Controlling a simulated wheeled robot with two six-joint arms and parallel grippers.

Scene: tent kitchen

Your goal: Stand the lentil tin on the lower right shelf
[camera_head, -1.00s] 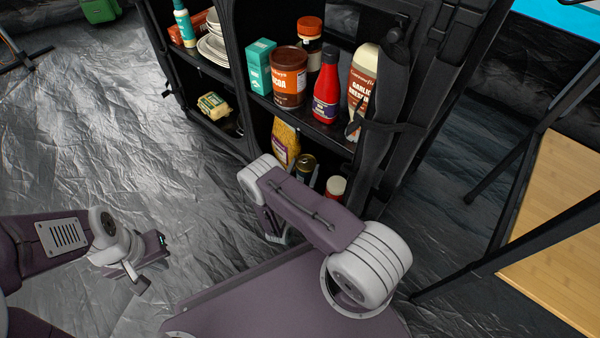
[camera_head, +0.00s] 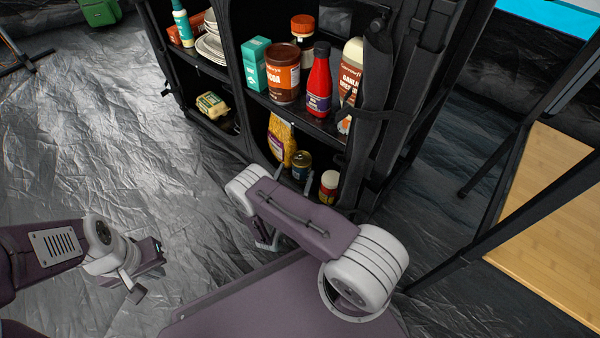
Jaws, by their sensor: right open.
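A small dark tin with a gold lid (camera_head: 302,160), which looks like the lentil tin though its label is unreadable, stands upright on the lower right shelf (camera_head: 262,146). My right arm reaches toward that shelf from the front. The thin fingers of my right gripper (camera_head: 295,177) show apart in front of the tin, one at each side; its lower part is hidden by my arm. The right gripper is open, and I cannot tell whether it touches the tin. My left gripper (camera_head: 148,272) hangs over the floor at the left, away from the shelves; its jaw opening is unclear.
The upper shelf holds a cocoa tin (camera_head: 283,75) and a red bottle (camera_head: 319,85). A wooden table (camera_head: 550,220) is at right.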

